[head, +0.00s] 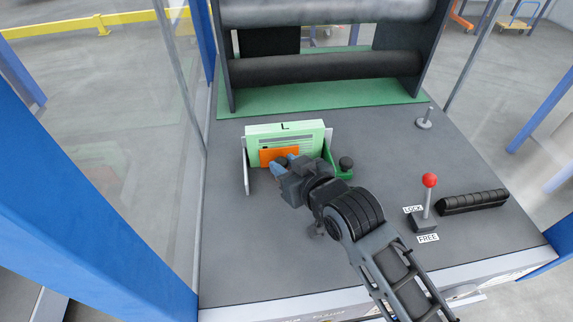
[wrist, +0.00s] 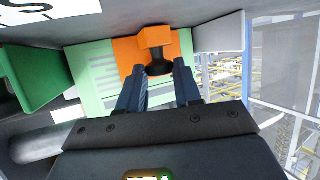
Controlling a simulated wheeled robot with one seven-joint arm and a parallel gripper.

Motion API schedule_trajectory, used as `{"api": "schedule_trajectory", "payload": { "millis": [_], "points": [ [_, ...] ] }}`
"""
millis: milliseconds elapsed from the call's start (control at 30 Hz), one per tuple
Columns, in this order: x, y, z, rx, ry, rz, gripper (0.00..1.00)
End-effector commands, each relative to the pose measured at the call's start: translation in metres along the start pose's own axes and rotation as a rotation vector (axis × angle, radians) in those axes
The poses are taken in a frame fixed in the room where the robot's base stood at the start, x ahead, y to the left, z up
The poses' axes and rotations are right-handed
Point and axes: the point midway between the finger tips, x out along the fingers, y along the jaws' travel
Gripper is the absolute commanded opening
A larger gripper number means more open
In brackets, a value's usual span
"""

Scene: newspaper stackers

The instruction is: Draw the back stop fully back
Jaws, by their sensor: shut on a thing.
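A pale green printed stack or panel (head: 306,136) stands upright on the grey deck, with an orange area on its face. An orange block (wrist: 155,38) with a black knob (wrist: 159,66) is at that face; I cannot tell for certain which part is the back stop. My gripper (head: 284,165) reaches the front of the face from the right. In the wrist view my gripper (wrist: 159,75) has a blue-grey finger on each side of the black knob and is shut on it. The gripper hides part of the orange area in the head view.
Grey side plate (head: 246,168) and green bracket with black knob (head: 346,163) flank the panel. A red-knobbed lever (head: 429,181) stands by LOCK and FREE labels, near a black ribbed bar (head: 473,201). Dark rollers (head: 325,66) span the back. The front-left deck is clear.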

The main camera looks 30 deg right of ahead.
Motion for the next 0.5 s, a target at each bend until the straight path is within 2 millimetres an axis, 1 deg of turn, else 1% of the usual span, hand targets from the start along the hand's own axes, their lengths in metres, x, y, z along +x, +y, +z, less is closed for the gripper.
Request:
{"api": "schedule_trajectory", "payload": {
  "millis": [233, 300, 367, 467, 500],
  "points": [
    [0.000, 0.000, 0.000, 0.000, 0.000, 0.000, 0.00],
    [-0.003, -0.001, 0.001, 0.000, -0.001, 0.000, 0.00],
    [-0.009, -0.004, 0.003, -0.002, -0.003, 0.000, 0.00],
    [-0.025, -0.010, 0.009, -0.002, -0.005, 0.000, 0.00],
    [-0.033, -0.013, 0.012, -0.002, -0.006, 0.000, 0.00]
  ]
}}
